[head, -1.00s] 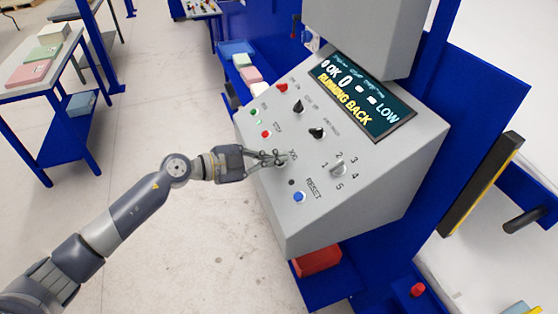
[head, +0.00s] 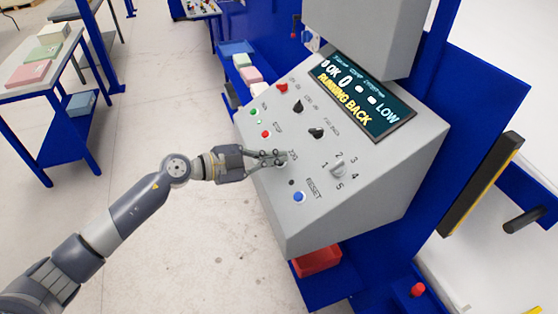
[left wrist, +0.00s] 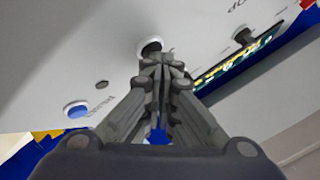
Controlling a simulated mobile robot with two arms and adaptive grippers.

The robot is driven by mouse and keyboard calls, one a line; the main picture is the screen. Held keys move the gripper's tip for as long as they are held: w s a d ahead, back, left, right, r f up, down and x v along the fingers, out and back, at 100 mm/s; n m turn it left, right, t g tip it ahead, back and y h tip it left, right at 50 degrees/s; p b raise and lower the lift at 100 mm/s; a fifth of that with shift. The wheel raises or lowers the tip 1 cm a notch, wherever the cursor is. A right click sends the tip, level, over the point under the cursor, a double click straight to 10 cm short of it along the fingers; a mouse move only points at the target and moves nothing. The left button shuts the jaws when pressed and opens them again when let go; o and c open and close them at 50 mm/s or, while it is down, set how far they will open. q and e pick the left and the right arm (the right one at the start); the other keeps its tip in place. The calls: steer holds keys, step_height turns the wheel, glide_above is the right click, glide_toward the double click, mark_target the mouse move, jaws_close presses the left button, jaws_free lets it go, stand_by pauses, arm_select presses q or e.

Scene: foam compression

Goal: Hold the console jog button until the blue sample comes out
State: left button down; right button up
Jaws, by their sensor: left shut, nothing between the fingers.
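The grey console (head: 350,205) carries the controls and a screen (head: 362,97) that reads "RUNNING BACK" in yellow, with "LOW" beside it. My left gripper (head: 283,158) is shut and empty, its fingertips at the JOG label on the sloped panel. In the left wrist view, the fingertips (left wrist: 161,60) are at the dark jog button (left wrist: 150,46) in its pale ring and partly cover it. Whether they press it in, I cannot tell. I cannot make out a blue sample in either view. My right gripper is not in view.
A blue reset button (head: 299,197), a selector knob (head: 339,170), a red button (head: 266,134) and a green button (head: 254,112) surround the jog spot. A red bin (head: 318,260) sits under the console. A table (head: 66,50) with foam blocks stands left.

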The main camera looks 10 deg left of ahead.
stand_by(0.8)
arm_select(q)
steer(key=shift+s+a+r+p, duration=0.25)
steer(key=shift+a+r+p, duration=0.1)
steer(key=shift+r+p, duration=0.55)
steer(key=shift+f, duration=0.1)
steer(key=shift+a+r+p, duration=0.15)
steer(key=shift+r+p, duration=0.1)
steer(key=shift+p, duration=0.2)
steer(key=r+p, duration=0.1)
steer(key=s+a+r+p, duration=0.1)
steer(key=a+r+p, duration=0.1)
steer(key=shift+s+r+p, duration=0.2)
steer(key=shift+r+p, duration=0.1)
steer(key=shift+p, duration=0.1)
steer(key=shift+d, duration=0.1)
